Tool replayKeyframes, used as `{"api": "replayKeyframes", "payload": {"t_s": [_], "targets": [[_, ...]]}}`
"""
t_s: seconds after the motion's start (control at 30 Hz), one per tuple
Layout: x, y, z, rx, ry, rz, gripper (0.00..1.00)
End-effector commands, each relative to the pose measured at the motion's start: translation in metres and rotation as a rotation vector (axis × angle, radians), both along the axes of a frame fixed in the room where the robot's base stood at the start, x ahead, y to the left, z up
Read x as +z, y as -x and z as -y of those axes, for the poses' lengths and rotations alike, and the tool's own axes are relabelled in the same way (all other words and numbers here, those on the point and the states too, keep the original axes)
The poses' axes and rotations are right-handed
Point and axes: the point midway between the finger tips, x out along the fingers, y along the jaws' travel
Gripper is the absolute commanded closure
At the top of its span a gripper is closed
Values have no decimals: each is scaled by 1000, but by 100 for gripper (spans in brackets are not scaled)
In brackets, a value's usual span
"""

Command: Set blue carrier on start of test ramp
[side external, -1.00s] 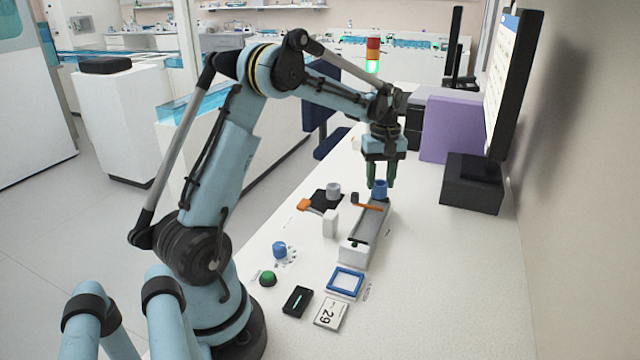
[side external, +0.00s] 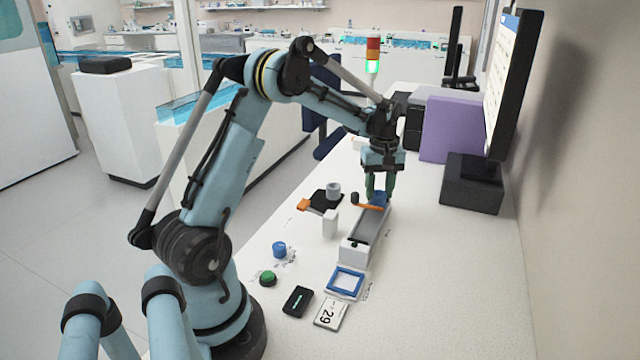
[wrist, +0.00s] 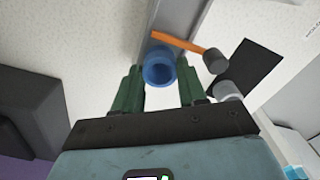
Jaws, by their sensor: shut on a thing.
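My gripper (side external: 380,190) points down at the far end of the grey test ramp (side external: 364,236). It is shut on the blue carrier (side external: 379,200), a round, hollow blue cup. In the wrist view the carrier (wrist: 159,67) sits between the two green fingers of my gripper (wrist: 161,80). The ramp surface (wrist: 180,14) shows just beyond it. An orange bar (side external: 369,207) with a dark end crosses the ramp close beside the carrier. I cannot tell whether the carrier touches the ramp.
A grey cylinder (side external: 333,189) stands on a black plate left of the ramp, near a white block (side external: 330,223). A blue knob (side external: 279,249), green button (side external: 268,278), black device (side external: 297,301), "29" card (side external: 331,314) and blue frame (side external: 345,281) lie nearer. The monitor (side external: 507,85) stands right.

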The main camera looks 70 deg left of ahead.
Motion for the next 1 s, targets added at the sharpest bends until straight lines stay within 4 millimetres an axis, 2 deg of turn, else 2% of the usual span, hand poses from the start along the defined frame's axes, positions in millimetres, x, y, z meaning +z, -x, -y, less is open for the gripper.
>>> {"api": "replayKeyframes", "payload": {"t_s": [0.33, 0.37, 0.53, 1.0], "targets": [[-3, 0, 0, 0, 0, 0, 82], [-3, 0, 0, 0, 0, 0, 56], [-3, 0, 0, 0, 0, 0, 30], [-3, 0, 0, 0, 0, 0, 29]]}}
